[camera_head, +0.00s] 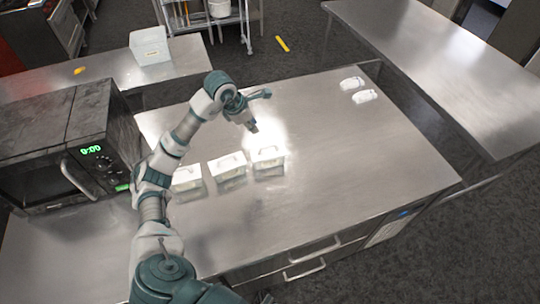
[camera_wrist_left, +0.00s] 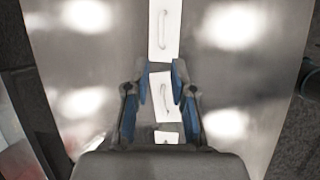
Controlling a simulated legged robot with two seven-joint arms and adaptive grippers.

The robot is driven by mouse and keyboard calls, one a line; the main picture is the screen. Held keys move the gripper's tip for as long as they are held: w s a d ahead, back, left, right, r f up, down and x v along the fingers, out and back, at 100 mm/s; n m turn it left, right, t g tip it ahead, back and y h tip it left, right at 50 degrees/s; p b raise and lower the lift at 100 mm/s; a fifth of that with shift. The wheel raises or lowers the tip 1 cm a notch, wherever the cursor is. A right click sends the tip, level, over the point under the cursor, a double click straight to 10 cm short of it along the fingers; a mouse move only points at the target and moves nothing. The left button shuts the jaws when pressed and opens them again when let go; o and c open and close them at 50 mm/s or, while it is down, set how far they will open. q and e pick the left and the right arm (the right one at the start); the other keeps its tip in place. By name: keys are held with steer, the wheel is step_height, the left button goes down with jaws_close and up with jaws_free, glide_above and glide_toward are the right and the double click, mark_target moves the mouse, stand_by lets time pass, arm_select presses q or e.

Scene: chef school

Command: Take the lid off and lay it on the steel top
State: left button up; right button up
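Three clear boxes with white handled lids stand in a slanting row on the steel top (camera_head: 345,150): a left box (camera_head: 187,181), a middle box (camera_head: 228,168) and a right box (camera_head: 268,158). All three lids are on. My left gripper (camera_head: 259,111) is open and empty, above and behind the right box in the head view. In the left wrist view its spread blue-padded fingers (camera_wrist_left: 162,82) appear on either side of one white lid (camera_wrist_left: 164,99). Another lid (camera_wrist_left: 164,30) shows farther up, and a third is partly hidden below. My right gripper is not in view.
A dark microwave (camera_head: 65,145) stands at the left of the top. Two small white objects (camera_head: 364,97) lie at the back right. The top's right half is mostly clear. A white bin (camera_head: 150,46) sits on the counter behind; another steel table (camera_head: 440,60) stands right.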

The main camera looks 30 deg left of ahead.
arm_select(q)
steer(key=p, duration=0.1)
glide_above(266, 146)
steer(key=s, duration=0.1)
steer(key=f, duration=1)
steer(key=shift+s+a+f, duration=0.15)
steer(key=shift+a, duration=0.2)
steer(key=shift+w+d+f, duration=0.2)
steer(key=shift+f, duration=0.35)
steer(key=x, duration=0.1)
steer(key=p+x, duration=0.1)
steer(key=x, duration=0.2)
steer(key=shift+s+a+f, duration=0.1)
steer(key=shift+s+f, duration=0.1)
steer(key=shift+f, duration=0.15)
steer(key=shift+w+f, duration=0.15)
steer(key=shift+f, duration=0.2)
jaws_close()
